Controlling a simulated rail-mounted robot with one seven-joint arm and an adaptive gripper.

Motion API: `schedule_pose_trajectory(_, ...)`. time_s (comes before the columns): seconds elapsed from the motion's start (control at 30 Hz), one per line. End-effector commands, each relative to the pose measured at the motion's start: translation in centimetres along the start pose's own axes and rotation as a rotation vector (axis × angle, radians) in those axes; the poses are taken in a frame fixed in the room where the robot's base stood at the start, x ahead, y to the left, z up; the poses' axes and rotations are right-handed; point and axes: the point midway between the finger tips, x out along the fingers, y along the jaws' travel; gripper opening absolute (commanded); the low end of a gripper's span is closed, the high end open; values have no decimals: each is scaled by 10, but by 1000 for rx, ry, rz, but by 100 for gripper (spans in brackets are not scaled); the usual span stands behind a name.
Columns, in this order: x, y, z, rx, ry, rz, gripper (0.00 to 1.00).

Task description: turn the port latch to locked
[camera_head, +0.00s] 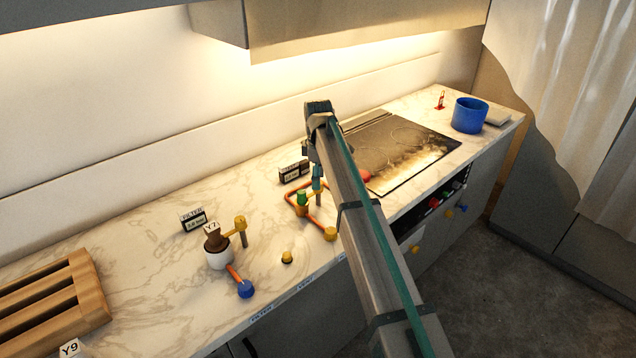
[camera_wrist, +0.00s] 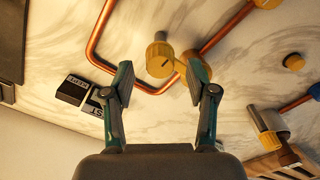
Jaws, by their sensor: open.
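A yellow fitting with a round knob and a short side arm (camera_wrist: 160,58) stands on the marble counter in the wrist view. I take it for the port latch, but no label on it can be read. My gripper (camera_wrist: 160,80) is open, its two teal fingers apart on either side of the fitting's near end. I cannot tell whether they touch it. Whether the latch is locked cannot be told.
A copper pipe (camera_wrist: 92,50) bends around the fitting. Small black sign blocks (camera_head: 294,171) stand behind it. A white and brown canister marked Y7 (camera_head: 218,252), a yellow knob (camera_head: 287,257) and a wooden rack (camera_head: 60,300) are left; a cooktop (camera_head: 395,150) and blue pot (camera_head: 469,115) are right.

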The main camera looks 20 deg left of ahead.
Motion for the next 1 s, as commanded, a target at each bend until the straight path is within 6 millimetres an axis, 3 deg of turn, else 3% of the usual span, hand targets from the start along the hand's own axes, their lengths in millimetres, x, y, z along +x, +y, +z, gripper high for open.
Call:
schedule_pose_trajectory(0.3,-62,2,-1,0,1,2,57)
schedule_pose_trajectory(0.5,-88,1,-1,-1,1,1,57)
schedule_pose_trajectory(1.0,-97,0,0,-1,1,1,57)
